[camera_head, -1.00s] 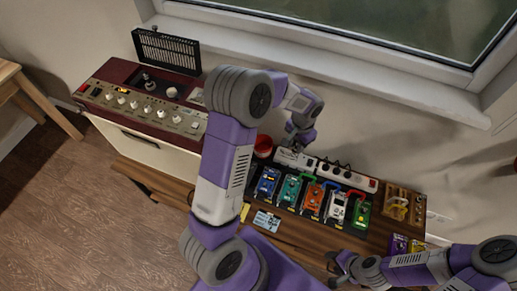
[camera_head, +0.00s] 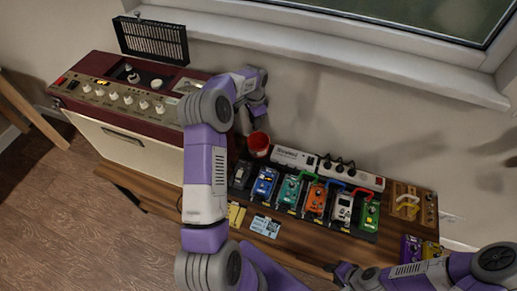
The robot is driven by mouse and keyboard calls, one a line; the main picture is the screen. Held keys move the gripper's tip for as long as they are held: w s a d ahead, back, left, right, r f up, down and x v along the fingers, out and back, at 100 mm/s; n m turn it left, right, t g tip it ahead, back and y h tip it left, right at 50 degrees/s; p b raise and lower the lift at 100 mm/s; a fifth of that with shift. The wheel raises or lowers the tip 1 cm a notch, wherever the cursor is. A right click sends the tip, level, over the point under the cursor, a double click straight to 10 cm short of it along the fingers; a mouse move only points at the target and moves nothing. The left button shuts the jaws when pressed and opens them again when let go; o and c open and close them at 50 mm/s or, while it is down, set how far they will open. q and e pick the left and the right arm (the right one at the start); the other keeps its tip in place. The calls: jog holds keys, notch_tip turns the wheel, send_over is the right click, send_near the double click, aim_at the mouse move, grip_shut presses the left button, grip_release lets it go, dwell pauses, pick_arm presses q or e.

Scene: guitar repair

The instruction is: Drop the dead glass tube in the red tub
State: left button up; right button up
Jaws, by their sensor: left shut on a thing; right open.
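The red tub (camera_head: 258,152) stands upright at the back of the wooden bench, right of the amplifier. My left gripper (camera_head: 257,117) is shut, above and at the back of the tub, pointing down. What it holds, taken to be the dead glass tube, is too small and dark to make out. The amplifier (camera_head: 150,122) has an open top bay; a dark-based part (camera_head: 133,77) and a pale round part (camera_head: 159,82) show in it. My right gripper (camera_head: 338,270) is open and empty near the bench's front edge.
Several coloured pedals (camera_head: 315,198) stand on a board right of the tub, with a white power strip (camera_head: 340,174) behind. A black grille (camera_head: 152,41) stands behind the amplifier. A blue card (camera_head: 265,226) lies in front. A wooden tool rack (camera_head: 428,209) stands at right.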

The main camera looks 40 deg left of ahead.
pick_arm(q)
jog(key=shift+f+b, duration=0.9)
jog(key=shift+f, duration=0.65)
pick_arm(e)
notch_tip(320, 180, down, 2)
jog(key=shift+f, duration=0.2)
pick_arm(q)
jog(key=o, duration=0.9)
notch_tip(320, 180, up, 8)
jog(key=p, duration=0.2)
jog(key=shift+f+p, duration=0.15)
jog(key=shift+p, duration=0.25)
pick_arm(e)
notch_tip(320, 180, up, 3)
jog(key=shift+f, duration=0.2)
